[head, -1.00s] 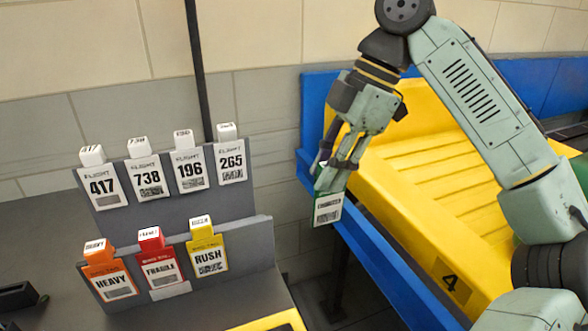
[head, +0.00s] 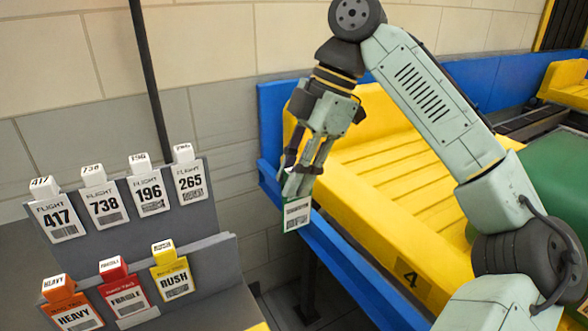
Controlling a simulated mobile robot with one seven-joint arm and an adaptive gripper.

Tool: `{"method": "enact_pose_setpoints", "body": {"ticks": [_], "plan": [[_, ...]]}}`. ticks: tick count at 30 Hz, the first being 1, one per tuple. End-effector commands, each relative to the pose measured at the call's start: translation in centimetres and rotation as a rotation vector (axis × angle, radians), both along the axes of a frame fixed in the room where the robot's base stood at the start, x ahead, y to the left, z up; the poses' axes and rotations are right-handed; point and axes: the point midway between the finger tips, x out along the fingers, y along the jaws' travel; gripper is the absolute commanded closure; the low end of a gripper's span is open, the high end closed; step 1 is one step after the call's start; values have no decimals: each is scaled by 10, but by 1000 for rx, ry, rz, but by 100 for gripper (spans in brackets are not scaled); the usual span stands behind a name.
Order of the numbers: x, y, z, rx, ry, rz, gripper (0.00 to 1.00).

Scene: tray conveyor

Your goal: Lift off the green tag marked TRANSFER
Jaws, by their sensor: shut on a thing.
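My gripper (head: 300,178) is shut on the green tag (head: 297,214) and holds it hanging in the air, between the tag rack and the yellow tray. The tag has a white label with a barcode on its lower part. Its upper part is hidden by the fingers, and its lettering is too small to read. The grey tag rack (head: 130,222) stands at the left, apart from the tag.
The rack's upper row holds several white flight tags, 417 (head: 57,217), 738, 196 and 265. Its lower row holds HEAVY (head: 72,312), FRAGILE (head: 124,298) and RUSH (head: 174,279). The yellow tray (head: 390,180), marked 4, sits on the blue-sided conveyor (head: 345,262) at right.

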Motion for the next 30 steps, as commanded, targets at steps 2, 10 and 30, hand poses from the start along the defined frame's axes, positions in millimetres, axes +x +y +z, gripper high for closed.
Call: {"method": "enact_pose_setpoints", "body": {"ticks": [2, 10, 30], "plan": [[0, 0, 7, 0, 0, 1, 100], [0, 0, 18, 1, 0, 1, 100], [0, 0, 46, 1, 0, 1, 100]]}}
